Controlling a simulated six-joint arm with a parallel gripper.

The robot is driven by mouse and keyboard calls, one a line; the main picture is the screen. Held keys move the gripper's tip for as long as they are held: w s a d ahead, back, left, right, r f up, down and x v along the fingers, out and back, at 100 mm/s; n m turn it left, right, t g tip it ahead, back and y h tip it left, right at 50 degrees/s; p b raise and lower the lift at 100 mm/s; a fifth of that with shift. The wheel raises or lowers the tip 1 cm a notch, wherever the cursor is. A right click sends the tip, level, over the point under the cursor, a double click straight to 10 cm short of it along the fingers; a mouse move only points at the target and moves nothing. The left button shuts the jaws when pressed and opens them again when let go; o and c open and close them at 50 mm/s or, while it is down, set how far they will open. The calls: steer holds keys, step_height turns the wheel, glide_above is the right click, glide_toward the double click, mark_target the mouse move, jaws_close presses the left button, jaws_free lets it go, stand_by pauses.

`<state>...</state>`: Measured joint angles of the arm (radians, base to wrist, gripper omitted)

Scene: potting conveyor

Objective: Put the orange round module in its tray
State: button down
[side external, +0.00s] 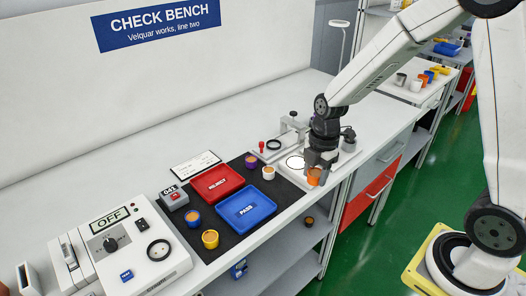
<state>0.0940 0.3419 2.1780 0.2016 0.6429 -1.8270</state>
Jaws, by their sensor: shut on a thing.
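My gripper (318,167) points down over the right end of the bench, near its front edge. It is shut on the orange round module (314,177), whose upper part is partly hidden by the fingers. Whether the module touches the surface below cannot be told. Left of it on a black mat (286,199) lie a red tray (222,174) marked REJECT and a blue tray (255,198) marked PASS. Both trays look empty.
A test device (135,245) reading OFF is at the left. A fixture (290,137) stands behind my gripper.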

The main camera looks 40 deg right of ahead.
steer(key=shift+w+a, duration=0.1)
steer(key=shift+w, duration=0.05)
steer(key=w+a+m+t, duration=0.1)
steer(key=w+a+m, duration=0.8)
steer(key=m, duration=0.4)
steer(key=shift+w+a+r+m+h, duration=0.3)
steer(key=shift+w+a+r+h, duration=0.1)
steer(key=shift+w, duration=0.3)
steer(key=shift+w+f, duration=0.1)
steer(key=shift+f, duration=0.05)
glide_above(222, 189)
steer(key=s, duration=0.1)
step_height(222, 189, down, 8)
steer(key=shift+s+d+f, duration=0.1)
steer(key=shift+s+d, duration=0.05)
steer(key=shift+w+f, duration=0.55)
